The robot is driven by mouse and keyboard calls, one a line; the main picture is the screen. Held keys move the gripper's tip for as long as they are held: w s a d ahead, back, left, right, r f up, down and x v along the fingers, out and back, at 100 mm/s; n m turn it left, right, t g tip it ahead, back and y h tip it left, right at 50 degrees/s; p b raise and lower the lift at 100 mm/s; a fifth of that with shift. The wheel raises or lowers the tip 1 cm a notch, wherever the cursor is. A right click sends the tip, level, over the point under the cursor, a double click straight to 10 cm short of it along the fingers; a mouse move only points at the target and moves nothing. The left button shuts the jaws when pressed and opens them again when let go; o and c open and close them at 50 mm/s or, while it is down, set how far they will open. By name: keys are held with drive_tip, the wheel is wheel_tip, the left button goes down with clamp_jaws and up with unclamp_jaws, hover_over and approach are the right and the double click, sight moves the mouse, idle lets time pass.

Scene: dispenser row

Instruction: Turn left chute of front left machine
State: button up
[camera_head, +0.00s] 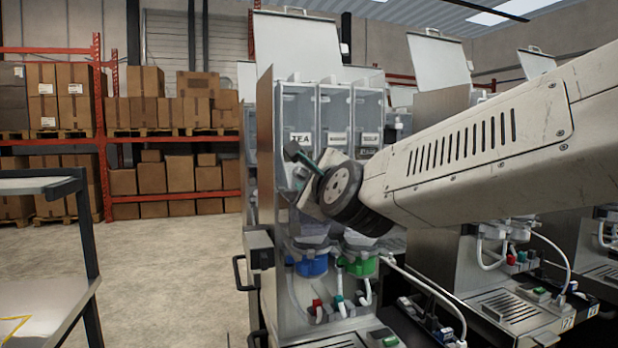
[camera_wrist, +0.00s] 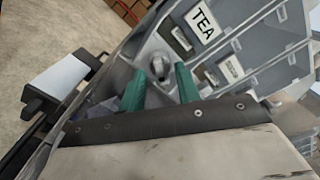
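The front left machine (camera_head: 265,150) stands in the middle of the head view, with clear canisters in a row. Its left canister carries a TEA label (camera_head: 300,138), which also shows in the wrist view (camera_wrist: 204,22). In the wrist view a grey chute knob (camera_wrist: 158,66) sits below the TEA canister. My gripper (camera_wrist: 159,76) has its two green fingers apart, one on each side of this knob, with a visible gap on both sides. In the head view my gripper (camera_head: 300,158) is in front of the left canister, and my wrist hides the chute there.
Blue (camera_head: 311,266) and green (camera_head: 361,266) funnels, with hoses and valves, sit below the canisters. Similar machines (camera_head: 520,300) stand to the right. A grey cart (camera_head: 85,240) is at the left. Open floor (camera_head: 170,270) lies between cart and machine, with box racks (camera_head: 97,120) behind.

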clamp_jaws()
drive_tip(key=shift+n, duration=0.4)
drive_tip(key=n, duration=0.4)
drive_tip(key=shift+n, duration=0.4)
drive_tip(key=n, duration=0.5)
drive_tip(key=shift+r, duration=0.1)
drive_tip(key=n, duration=0.6)
drive_tip(key=shift+n, duration=0.4)
drive_tip(key=n, duration=0.6)
drive_tip(key=shift+a, duration=0.1)
drive_tip(key=shift+n, duration=0.3)
